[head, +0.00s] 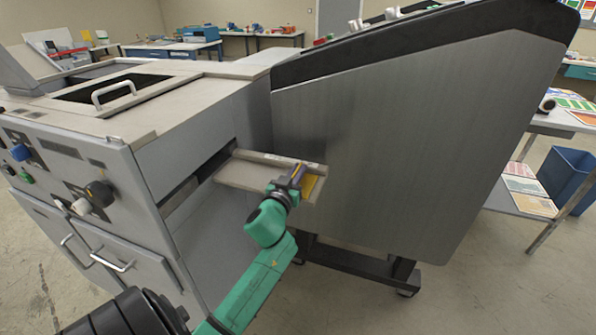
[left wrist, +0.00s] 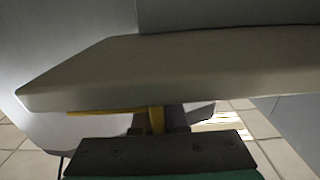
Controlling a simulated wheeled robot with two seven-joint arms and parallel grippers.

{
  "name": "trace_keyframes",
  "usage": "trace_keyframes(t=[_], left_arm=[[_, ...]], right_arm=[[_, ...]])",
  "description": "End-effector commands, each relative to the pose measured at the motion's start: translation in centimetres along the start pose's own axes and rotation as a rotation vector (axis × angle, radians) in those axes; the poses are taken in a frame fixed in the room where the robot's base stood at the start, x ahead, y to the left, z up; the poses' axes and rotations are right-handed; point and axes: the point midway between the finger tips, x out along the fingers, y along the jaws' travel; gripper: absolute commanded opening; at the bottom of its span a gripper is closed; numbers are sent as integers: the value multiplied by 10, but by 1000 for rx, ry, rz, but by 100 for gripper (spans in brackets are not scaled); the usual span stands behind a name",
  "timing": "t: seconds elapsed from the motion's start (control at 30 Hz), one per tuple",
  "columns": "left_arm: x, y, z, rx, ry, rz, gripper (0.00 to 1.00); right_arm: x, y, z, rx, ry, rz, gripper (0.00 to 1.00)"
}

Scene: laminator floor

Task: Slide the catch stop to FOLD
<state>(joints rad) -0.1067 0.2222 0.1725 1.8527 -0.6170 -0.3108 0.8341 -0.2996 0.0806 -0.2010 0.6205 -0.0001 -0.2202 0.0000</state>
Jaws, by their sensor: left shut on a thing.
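The catch tray (head: 240,174) is a beige shelf that sticks out of the machine's side slot. The catch stop (head: 309,187) shows as a yellow piece near the tray's outer end. My left gripper (head: 296,178) is at that end, shut on the stop, and covers part of it. In the left wrist view the tray's pale edge (left wrist: 180,70) fills the middle, and a yellow tab (left wrist: 157,119) shows below it, between the dark fingers. Small markings run along the tray's far edge, too small to read. My right gripper is not in view.
The grey machine (head: 225,115) with knobs and handles stands on the left. A large grey slanted panel (head: 410,130) stands close behind and right of the tray. A blue bin (head: 568,177) and a table with sheets are at far right. Floor is open in front.

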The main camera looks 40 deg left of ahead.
Motion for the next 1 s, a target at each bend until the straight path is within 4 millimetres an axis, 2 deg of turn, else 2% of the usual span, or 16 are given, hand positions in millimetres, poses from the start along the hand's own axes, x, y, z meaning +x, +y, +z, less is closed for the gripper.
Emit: trace_keyframes(t=[0.57,0.67,0.9,1.0], left_arm=[[0,-3,0,-1,-2,2,0],[0,-18,-1,2,-4,1,0],[0,-79,-3,3,-4,0,0],[0,-96,-1,2,-3,0,0]], right_arm=[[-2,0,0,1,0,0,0],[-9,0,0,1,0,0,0],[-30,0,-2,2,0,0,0],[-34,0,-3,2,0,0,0]])
